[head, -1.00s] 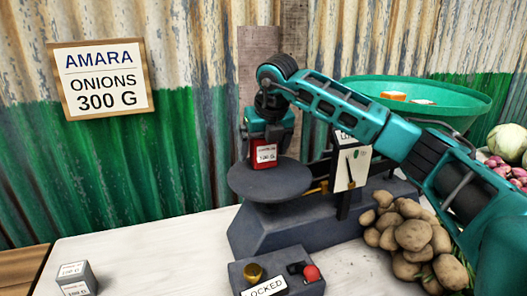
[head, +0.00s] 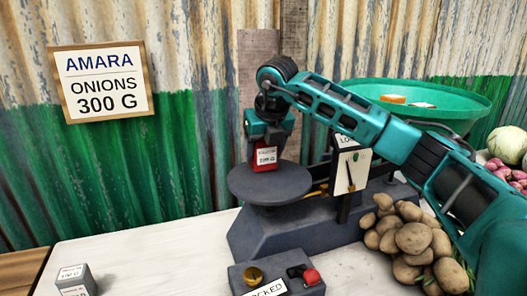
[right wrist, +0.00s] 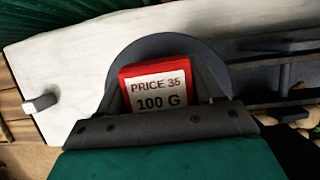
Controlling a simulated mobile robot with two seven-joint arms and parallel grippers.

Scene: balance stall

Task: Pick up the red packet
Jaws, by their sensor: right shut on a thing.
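The red packet (head: 265,158) has a white label, which reads "PRICE 35" and "100 G" in the right wrist view (right wrist: 158,92). My right gripper (head: 266,140) is shut on the packet from above and holds it upright over the round grey plate (head: 262,188) of the balance. The packet's base shows close to the plate; I cannot tell whether it touches. In the right wrist view the two fingers stand at the packet's sides, with the plate behind it. My left gripper is not in view.
A green pan (head: 455,96) holding small packets is at the right of the balance. Potatoes (head: 405,240) lie in front of it. A box with a red button (head: 311,276) and a small grey weight (head: 74,279) are at the front. The table's left part is mostly clear.

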